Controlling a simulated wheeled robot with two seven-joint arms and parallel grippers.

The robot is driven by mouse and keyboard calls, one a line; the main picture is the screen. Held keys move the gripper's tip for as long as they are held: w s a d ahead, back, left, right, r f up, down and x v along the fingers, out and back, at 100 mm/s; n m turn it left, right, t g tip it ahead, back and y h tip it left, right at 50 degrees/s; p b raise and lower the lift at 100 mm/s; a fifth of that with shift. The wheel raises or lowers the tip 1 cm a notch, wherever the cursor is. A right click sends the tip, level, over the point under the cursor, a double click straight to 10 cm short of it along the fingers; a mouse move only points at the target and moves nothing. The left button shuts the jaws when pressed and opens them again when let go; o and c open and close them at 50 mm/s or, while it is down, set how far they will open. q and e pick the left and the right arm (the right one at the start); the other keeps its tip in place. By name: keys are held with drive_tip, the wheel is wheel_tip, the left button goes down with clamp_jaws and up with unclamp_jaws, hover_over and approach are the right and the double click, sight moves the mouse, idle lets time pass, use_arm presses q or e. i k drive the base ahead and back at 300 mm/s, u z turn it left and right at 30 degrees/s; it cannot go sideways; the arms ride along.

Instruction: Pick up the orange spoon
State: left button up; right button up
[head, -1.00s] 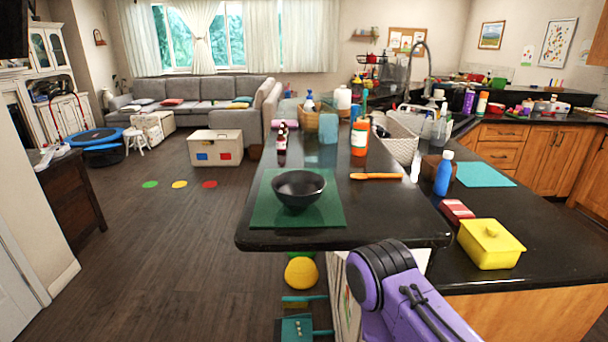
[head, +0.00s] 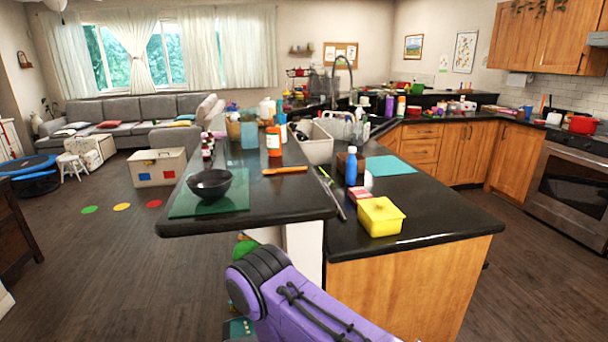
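The orange spoon (head: 285,170) lies flat on the dark raised counter (head: 290,200), right of a black bowl (head: 209,184) and nearer than an orange bottle. One purple arm of mine rises from the bottom of the head view, below the counter's front edge. My other arm does not show. Nothing touches the spoon.
The bowl stands on a green mat (head: 243,192). An orange bottle (head: 273,141) stands behind the spoon. A yellow box (head: 380,217) and blue bottle (head: 351,167) stand on the lower counter. Open floor lies to the left.

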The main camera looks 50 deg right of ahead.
sight(301, 168)
drive_tip(key=z, duration=1.55)
